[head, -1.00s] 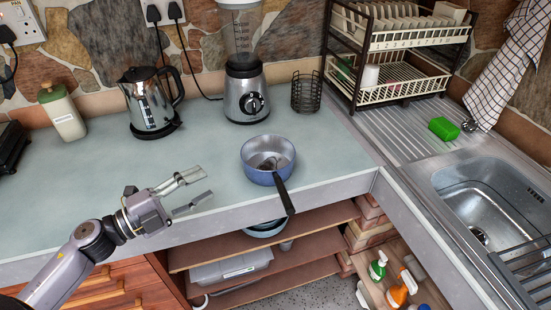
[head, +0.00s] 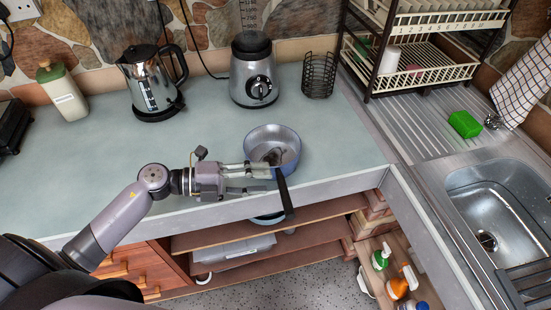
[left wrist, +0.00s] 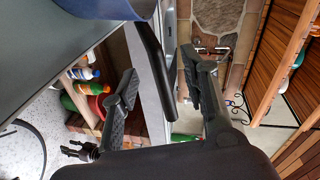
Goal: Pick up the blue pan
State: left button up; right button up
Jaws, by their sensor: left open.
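The blue pan (head: 262,141) stands on the counter near its front edge. Its black handle (head: 286,198) points out over the edge toward me. My left gripper (head: 266,180) is open, with its fingertips just left of the handle, close to the pan's near side. In the left wrist view, the handle (left wrist: 152,62) runs down between the two open fingers (left wrist: 160,82), with gaps on both sides. Part of the pan (left wrist: 105,8) shows at the top there. I see no grip on the handle. My right gripper is not in view.
A sink (head: 497,218) and dish rack (head: 425,75) are on the right. Shelves (head: 270,232) lie below the counter edge. The counter left of the pan is clear.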

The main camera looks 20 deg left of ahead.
aim_at(280, 180)
pick_arm(q)
jog(key=shift+w+d, duration=0.15)
jog(key=shift+d, duration=0.4)
jog(key=p+x, duration=0.2)
jog(key=x, duration=0.2)
jog(key=shift+d+f, duration=0.2)
jog(key=shift+d, duration=0.05)
jog(key=shift+w+d+f, duration=0.1)
jog(key=shift+d+f, duration=0.05)
jog(key=shift+d, duration=0.05)
jog(key=c, duration=0.7)
jog(key=shift+c, duration=1.3)
grip_shut()
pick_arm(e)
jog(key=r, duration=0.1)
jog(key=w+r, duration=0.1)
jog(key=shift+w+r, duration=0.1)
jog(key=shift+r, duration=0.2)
